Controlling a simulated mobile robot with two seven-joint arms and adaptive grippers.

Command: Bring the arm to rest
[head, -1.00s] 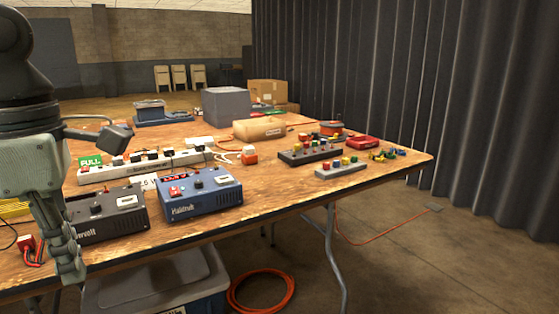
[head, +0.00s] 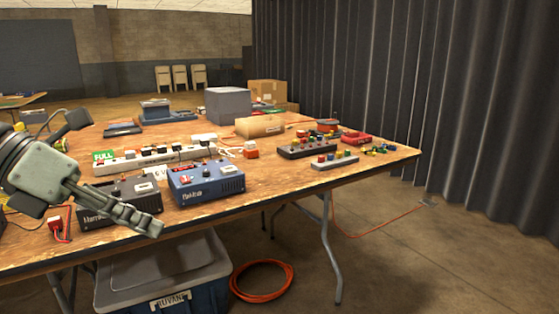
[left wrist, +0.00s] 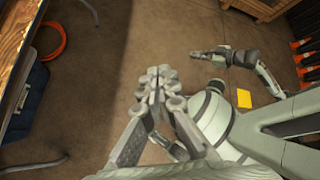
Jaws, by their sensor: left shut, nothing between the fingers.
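My left gripper (head: 150,228) comes in from the left in the head view, in front of the table's near edge. Its fingers are shut with nothing between them and point down to the right. In the left wrist view the closed fingers (left wrist: 158,82) show over bare floor, apart from any object. My right gripper (left wrist: 208,55) appears at the end of my other arm in the left wrist view, too small to tell its jaws. It is out of the head view.
The wooden table (head: 290,182) holds a black charger (head: 120,203), a blue charger (head: 206,183), a white power strip (head: 150,161) and terminal blocks. A lidded bin (head: 165,275) and orange cable coil (head: 262,281) are on the floor.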

